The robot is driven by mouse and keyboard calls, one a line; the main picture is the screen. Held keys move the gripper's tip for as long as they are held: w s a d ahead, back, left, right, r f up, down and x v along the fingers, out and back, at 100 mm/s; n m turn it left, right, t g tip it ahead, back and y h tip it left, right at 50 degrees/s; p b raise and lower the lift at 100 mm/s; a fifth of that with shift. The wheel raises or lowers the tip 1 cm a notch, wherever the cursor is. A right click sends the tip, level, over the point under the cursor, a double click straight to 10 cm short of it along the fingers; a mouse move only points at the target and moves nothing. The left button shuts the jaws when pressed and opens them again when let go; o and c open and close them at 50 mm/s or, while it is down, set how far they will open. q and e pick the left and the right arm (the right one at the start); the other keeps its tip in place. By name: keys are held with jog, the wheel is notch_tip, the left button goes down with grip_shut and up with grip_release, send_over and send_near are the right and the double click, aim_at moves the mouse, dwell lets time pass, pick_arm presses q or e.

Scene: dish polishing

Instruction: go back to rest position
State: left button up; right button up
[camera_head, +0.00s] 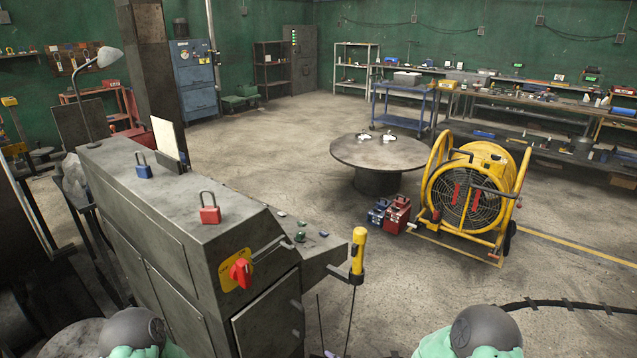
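The task names no object. Neither of my grippers shows in the head view; only rounded dark and mint-green parts of my own arms show at the bottom edge, left and right. A large grey metal cabinet (150,215) stands at the left front. On its top are a blue padlock (143,171) and a red padlock (209,213). A red rotary switch (241,271) on a yellow plate is on its near side.
A yellow handheld pendant (358,252) is at the cabinet's right end. A round table (379,148), red and blue toolboxes (392,215) and a yellow fan (470,195) stand beyond. Open floor lies between the cabinet and the fan. A black cable (570,303) crosses the right floor.

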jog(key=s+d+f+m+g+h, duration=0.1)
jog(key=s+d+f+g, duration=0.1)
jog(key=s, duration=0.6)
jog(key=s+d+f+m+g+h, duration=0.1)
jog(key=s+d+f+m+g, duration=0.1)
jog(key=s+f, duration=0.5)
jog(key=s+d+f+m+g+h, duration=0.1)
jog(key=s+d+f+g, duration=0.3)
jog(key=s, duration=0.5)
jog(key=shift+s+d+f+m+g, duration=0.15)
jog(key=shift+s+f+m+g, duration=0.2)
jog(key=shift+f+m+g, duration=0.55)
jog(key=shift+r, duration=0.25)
